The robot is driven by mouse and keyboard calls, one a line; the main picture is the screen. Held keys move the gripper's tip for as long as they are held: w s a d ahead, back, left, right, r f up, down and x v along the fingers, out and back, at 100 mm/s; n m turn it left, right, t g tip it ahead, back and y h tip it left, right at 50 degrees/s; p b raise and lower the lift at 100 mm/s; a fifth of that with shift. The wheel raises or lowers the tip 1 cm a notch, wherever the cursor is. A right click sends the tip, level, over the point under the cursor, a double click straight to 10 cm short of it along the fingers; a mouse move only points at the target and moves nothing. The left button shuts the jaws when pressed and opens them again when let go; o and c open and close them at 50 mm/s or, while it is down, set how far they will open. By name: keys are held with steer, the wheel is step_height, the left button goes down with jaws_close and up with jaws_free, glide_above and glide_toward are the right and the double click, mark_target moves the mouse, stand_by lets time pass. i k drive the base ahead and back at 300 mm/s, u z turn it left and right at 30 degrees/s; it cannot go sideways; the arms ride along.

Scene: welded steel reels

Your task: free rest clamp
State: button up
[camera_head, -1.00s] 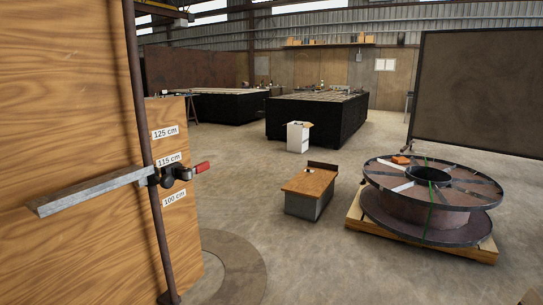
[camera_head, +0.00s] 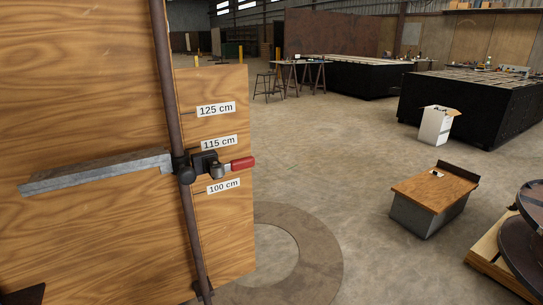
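The rest clamp (camera_head: 203,165) is a dark block around a rusty upright post (camera_head: 171,110), with a red-handled lever (camera_head: 240,163) sticking out to the right. The clamp sits between the 115 cm label (camera_head: 219,143) and the 100 cm label (camera_head: 223,186). A grey steel rest bar (camera_head: 95,170) runs from the clamp to the left, roughly level. The post stands in front of a wooden board (camera_head: 80,90) with height labels. My gripper does not show in this view.
A low box with a wooden top (camera_head: 435,188) stands on the floor at right. A steel reel on a pallet (camera_head: 500,245) is cut off at the right edge. A white carton (camera_head: 436,125) and black workbenches (camera_head: 470,105) stand farther back. Floor between is clear.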

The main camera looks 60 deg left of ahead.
mark_target(242, 164)
steer(key=u, duration=0.35)
steer(key=i, duration=0.9)
steer(key=u, duration=1.05)
steer(key=i, duration=0.5)
steer(key=u, duration=0.4)
